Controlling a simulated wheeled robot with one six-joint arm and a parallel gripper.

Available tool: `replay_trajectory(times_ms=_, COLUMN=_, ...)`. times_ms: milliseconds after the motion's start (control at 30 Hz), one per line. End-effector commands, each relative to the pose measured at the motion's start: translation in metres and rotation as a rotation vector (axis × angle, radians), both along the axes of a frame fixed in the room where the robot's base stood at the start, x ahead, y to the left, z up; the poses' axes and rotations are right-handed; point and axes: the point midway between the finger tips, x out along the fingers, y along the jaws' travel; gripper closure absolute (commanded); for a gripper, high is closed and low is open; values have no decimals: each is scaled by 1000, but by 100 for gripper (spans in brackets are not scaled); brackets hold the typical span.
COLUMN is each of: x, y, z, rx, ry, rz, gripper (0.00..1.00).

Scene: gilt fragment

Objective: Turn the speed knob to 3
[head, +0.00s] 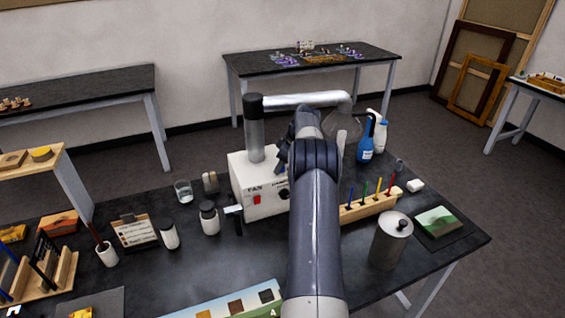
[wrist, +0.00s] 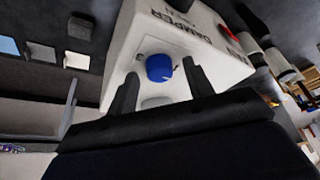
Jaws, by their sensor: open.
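A white control box (head: 258,199) stands on the black bench, with FAN lettering, a red switch (head: 257,199) and a dark knob (head: 284,194) on its front, partly behind my arm. In the wrist view a blue knob (wrist: 159,68) sits on the white box (wrist: 125,50), with DAMPER lettering near it. In the head view my arm hides most of the gripper.
A grey pipe (head: 255,128) rises from the box and joins a light duct (head: 305,99). A wooden rack (head: 368,208) and a metal canister (head: 391,240) stand right of my arm. A dark-capped jar (head: 209,218) is close at the box's left.

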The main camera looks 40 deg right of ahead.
Motion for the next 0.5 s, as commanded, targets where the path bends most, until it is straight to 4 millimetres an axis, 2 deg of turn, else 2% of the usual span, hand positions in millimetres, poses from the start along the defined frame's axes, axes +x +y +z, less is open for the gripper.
replay_trajectory(times_ms=167, x=0, y=0, z=0, rx=0, ry=0, rz=0, gripper=51)
replay_trajectory(times_ms=500, x=0, y=0, z=0, rx=0, ry=0, rz=0, gripper=78)
